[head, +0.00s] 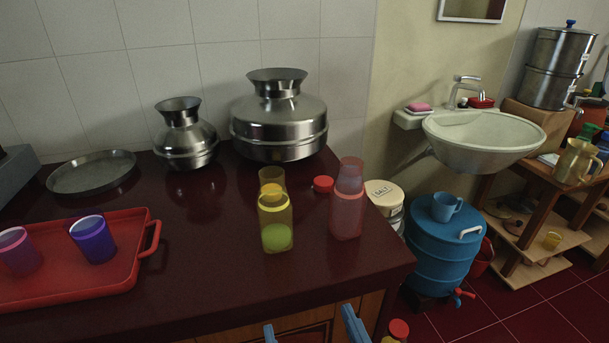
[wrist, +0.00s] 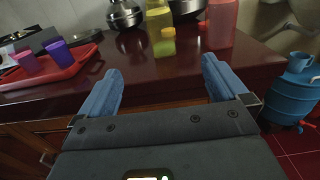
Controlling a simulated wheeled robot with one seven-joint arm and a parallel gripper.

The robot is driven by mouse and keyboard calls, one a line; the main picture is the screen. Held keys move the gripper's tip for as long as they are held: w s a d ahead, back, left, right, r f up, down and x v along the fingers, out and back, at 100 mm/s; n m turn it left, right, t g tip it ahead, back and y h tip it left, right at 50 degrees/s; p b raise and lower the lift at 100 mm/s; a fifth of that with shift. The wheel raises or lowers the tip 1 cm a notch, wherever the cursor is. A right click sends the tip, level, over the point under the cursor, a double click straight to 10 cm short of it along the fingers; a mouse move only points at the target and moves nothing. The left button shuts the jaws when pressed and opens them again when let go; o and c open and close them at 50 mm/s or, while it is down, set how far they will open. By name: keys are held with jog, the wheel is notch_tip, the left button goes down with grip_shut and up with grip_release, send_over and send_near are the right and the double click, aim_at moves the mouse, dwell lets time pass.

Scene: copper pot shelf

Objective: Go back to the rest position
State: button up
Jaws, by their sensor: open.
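My gripper (head: 312,330) shows at the bottom edge of the head view, its two blue fingertips spread apart. In the wrist view, my gripper (wrist: 160,88) is open with nothing between its fingers. It is in front of the counter's front edge, apart from the things on the counter. A yellow bottle (head: 275,222) with some green in it and a pink bottle (head: 347,205) stand upright on the dark red counter (head: 200,285). Both also show beyond the fingers in the wrist view, the yellow bottle (wrist: 161,35) and the pink bottle (wrist: 221,25).
A red tray (head: 110,285) with a purple cup (head: 93,239) and a pink cup (head: 17,250) lies left. Metal pots (head: 279,120) stand behind. A red cap (head: 323,184) lies between the bottles. A blue drum (head: 440,240) stands right of the counter, below the sink (head: 485,135).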

jog(key=s+d+f+m+g+h, duration=0.1)
jog(key=s+d+f+m, duration=0.2)
jog(key=s+d+m, duration=0.5)
jog(key=s+d+f+m+g, duration=0.1)
jog(key=s+d+f+m, duration=0.25)
jog(key=s+m, duration=0.45)
jog(key=s+d+r+m+h, duration=0.2)
jog(key=s+d+m, duration=0.2)
jog(key=m, duration=0.7)
jog(key=s+d+r+m+h, duration=0.1)
jog(key=s+d+m, duration=0.3)
jog(key=m, duration=0.7)
jog(key=shift+s+d+r+h, duration=0.4)
jog(key=shift+s+r, duration=0.35)
jog(key=shift+s, duration=0.4)
